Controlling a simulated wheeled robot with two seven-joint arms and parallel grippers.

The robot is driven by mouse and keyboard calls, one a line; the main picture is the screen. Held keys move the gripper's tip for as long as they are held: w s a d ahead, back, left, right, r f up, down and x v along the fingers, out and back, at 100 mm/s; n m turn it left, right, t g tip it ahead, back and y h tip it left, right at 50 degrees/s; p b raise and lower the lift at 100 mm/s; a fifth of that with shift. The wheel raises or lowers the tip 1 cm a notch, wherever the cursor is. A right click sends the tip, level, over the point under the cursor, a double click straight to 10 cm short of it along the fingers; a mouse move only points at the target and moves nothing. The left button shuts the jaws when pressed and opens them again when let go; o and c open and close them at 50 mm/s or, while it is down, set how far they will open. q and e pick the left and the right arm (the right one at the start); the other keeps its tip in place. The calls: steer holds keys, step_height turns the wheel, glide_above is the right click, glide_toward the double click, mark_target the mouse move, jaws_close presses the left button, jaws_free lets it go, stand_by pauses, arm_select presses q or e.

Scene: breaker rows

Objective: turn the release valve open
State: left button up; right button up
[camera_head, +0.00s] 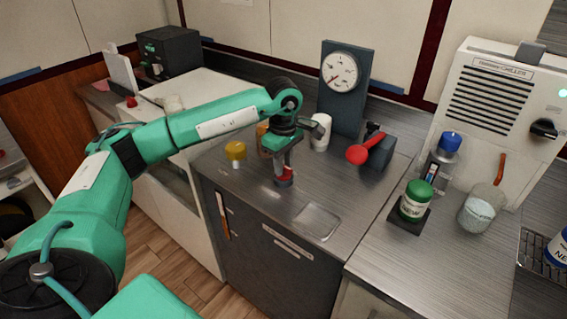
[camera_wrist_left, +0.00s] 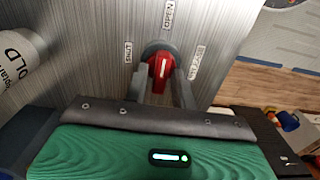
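The release valve is a small red knob (camera_wrist_left: 161,68) on a grey round base, set in the metal worktop. In the left wrist view labels surround it: OPEN at the top, SHUT at the left, a third, hard to read, at the right. The knob's white mark points up, roughly toward OPEN. In the head view the knob (camera_head: 284,181) is partly hidden by my left gripper (camera_head: 284,172). That gripper points down, its two fingers (camera_wrist_left: 162,88) on either side of the knob, which fills the gap between them. My right gripper is out of view.
A gauge (camera_head: 341,72) on a dark panel stands behind. A red-handled valve (camera_head: 371,147), a white cylinder (camera_head: 321,131) and a yellow-capped item (camera_head: 235,151) stand near. A shallow recess (camera_head: 317,222) lies in front. The chiller (camera_head: 492,110), jars and a beaker (camera_head: 481,211) are at the right.

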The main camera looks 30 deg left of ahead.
arm_select(q)
steer(key=shift+o, duration=0.7)
